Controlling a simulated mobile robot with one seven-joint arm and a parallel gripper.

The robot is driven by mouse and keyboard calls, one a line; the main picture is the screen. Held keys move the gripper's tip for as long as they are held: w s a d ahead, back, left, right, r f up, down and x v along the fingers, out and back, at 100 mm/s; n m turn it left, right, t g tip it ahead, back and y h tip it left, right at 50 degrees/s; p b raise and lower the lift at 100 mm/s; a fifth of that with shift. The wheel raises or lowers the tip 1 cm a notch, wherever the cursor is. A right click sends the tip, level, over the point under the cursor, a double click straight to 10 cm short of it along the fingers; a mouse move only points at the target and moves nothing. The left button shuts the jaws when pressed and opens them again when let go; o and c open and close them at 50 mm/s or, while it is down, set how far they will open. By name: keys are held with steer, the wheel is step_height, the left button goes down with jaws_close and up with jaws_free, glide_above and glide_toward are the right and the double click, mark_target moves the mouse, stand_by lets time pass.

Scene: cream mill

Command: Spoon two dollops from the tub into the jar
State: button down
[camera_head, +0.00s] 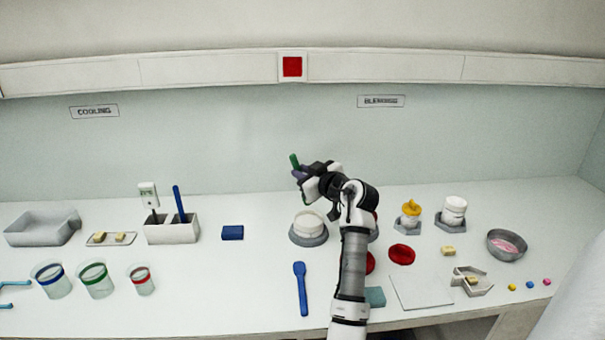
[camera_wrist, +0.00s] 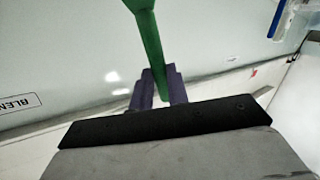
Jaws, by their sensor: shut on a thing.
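My gripper (camera_head: 299,172) is shut on a green-handled utensil (camera_head: 294,160), held up above the bench and near the back wall. In the wrist view the green handle (camera_wrist: 150,40) stands between the two purple fingers (camera_wrist: 158,90); its working end cannot be made out. A white round tub (camera_head: 308,222) sits in a grey holder just below and right of my gripper in the picture. A white jar-like container (camera_head: 453,208) stands in a grey holder at the right. Something dark red is partly hidden behind my arm. I cannot tell which container is the task's jar.
A blue spatula (camera_head: 301,288) lies in front of the tub. Red lids (camera_head: 402,254) lie right of my arm. Banded clear cups (camera_head: 95,281) stand at front left. A two-slot holder (camera_head: 171,231) and a blue block (camera_head: 232,233) are left of the tub.

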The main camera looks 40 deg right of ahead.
step_height(320, 180, down, 8)
steer(key=b, duration=0.2)
stand_by(1.0)
step_height(320, 180, up, 7)
steer(key=p, duration=0.2)
steer(key=shift+f, duration=0.2)
stand_by(0.8)
steer(key=shift+s+r, duration=0.1)
